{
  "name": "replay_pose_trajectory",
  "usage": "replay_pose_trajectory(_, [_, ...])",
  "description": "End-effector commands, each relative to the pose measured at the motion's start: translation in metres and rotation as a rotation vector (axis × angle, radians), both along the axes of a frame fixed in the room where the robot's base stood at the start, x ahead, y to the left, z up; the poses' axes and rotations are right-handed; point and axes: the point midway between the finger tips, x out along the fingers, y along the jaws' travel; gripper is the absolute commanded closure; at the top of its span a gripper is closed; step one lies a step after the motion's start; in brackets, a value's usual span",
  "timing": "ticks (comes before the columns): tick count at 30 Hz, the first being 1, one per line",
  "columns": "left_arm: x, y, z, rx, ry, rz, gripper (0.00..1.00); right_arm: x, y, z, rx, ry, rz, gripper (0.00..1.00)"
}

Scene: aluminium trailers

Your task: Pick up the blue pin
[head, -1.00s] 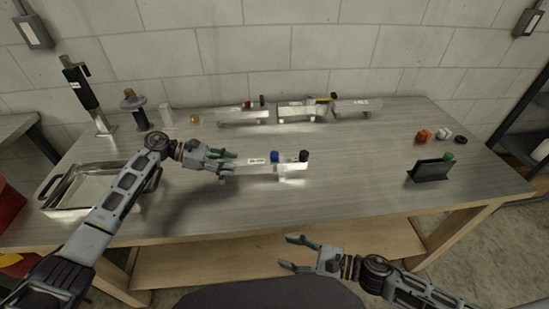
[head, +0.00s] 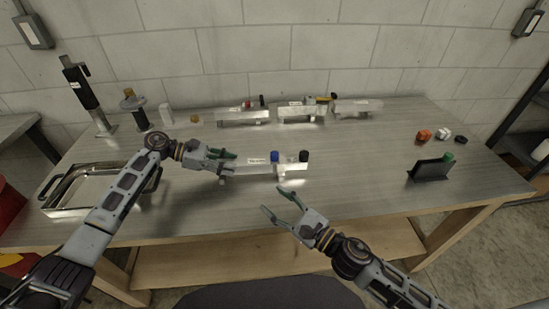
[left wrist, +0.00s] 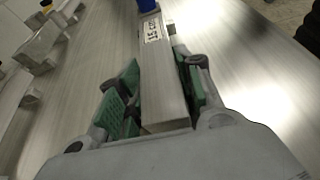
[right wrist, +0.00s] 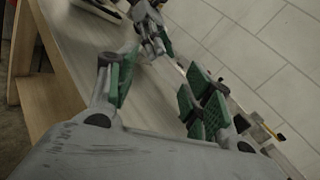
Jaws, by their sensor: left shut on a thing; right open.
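The blue pin (head: 276,157) stands upright on the front aluminium trailer (head: 250,170), beside a black pin (head: 303,156) at its right end. The blue pin shows partly at the top of the left wrist view (left wrist: 147,5). My left gripper (head: 225,161) is shut on the left end of this trailer; the left wrist view shows the bar (left wrist: 165,95) between its green pads. My right gripper (head: 274,200) is open and empty, over the table's front part, short of the trailer and apart from the pin. In the right wrist view its green fingers are spread (right wrist: 160,75).
Several more trailers (head: 243,117) stand in a row at the back. A metal tray (head: 75,210) lies at the left. A black stand with a green piece (head: 430,170) is at the right. The table (head: 360,185) is clear between trailer and stand.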

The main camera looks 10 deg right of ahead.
Motion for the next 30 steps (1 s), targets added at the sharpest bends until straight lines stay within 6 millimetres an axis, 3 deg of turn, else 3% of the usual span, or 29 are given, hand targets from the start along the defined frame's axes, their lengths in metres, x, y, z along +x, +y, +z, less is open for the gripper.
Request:
replay_pose_trajectory(15, [0.000,0.000,0.000,0.000,0.000,-0.001,0.95,0.051,-0.024,0.012,0.207,0.140,-0.359,0.49])
replay_pose_trajectory(30, [0.000,0.000,0.000,0.000,0.000,-0.001,0.95,0.065,-0.038,0.013,0.304,0.211,-0.510,0.49])
